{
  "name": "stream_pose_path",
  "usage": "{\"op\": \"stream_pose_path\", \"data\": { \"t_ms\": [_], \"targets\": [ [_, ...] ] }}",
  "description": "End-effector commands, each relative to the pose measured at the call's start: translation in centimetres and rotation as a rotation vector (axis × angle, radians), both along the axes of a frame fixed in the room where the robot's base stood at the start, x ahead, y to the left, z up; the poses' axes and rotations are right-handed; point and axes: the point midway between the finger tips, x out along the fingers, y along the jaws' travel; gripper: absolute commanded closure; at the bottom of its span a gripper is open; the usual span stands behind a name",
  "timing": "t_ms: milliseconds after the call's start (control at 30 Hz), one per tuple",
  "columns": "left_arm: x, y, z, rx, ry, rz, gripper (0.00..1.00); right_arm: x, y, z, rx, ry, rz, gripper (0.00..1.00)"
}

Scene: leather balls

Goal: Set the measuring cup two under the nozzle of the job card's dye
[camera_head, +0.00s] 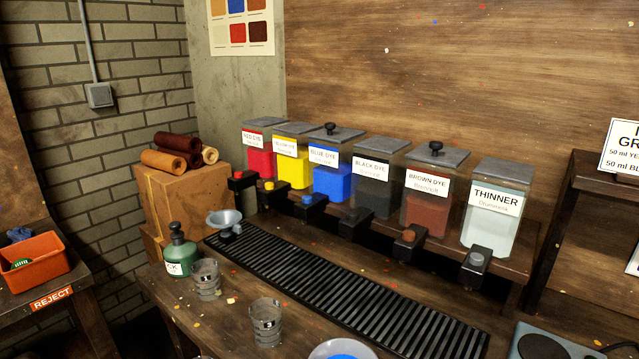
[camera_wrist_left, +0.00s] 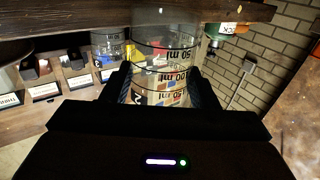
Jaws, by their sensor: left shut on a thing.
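In the left wrist view, my left gripper (camera_wrist_left: 152,88) is shut on a clear measuring cup (camera_wrist_left: 165,55) with 50 ml and 100 ml markings. A dark mark on it may be a 2, but I cannot read it surely. Neither gripper shows in the head view. There, the yellow dye tank (camera_head: 292,160) and the blue dye tank (camera_head: 333,170) stand in the row of tanks, with the yellow nozzle (camera_head: 270,188) and the blue nozzle (camera_head: 308,202) in front. The job card (camera_head: 622,150) is cut off at the right; "GR", "50 ml YE" and "50 ml BL" show.
A black slatted drip tray (camera_head: 345,290) runs below the nozzles, with a grey funnel (camera_head: 224,222) at its left end. Two clear cups (camera_head: 207,280) (camera_head: 266,325) and a green bottle (camera_head: 179,255) stand before it. A bowl (camera_head: 318,352) sits at the front edge.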

Motion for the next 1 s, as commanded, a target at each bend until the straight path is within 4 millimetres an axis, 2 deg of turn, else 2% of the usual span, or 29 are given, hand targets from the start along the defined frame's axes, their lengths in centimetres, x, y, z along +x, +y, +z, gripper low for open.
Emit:
{"op": "stream_pose_path", "data": {
  "t_ms": [100,233,1000],
  "targets": [
    [-0.7,-0.4,-0.8,0.004,0.012,0.037,0.68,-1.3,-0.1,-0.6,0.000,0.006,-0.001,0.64],
    [-1.1,-0.5,-1.2,0.012,0.016,0.056,0.68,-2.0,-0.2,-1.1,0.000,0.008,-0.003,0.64],
    [-1.1,-0.5,-1.3,0.013,0.015,0.058,0.68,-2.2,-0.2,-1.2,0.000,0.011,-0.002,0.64]
  ]
}}
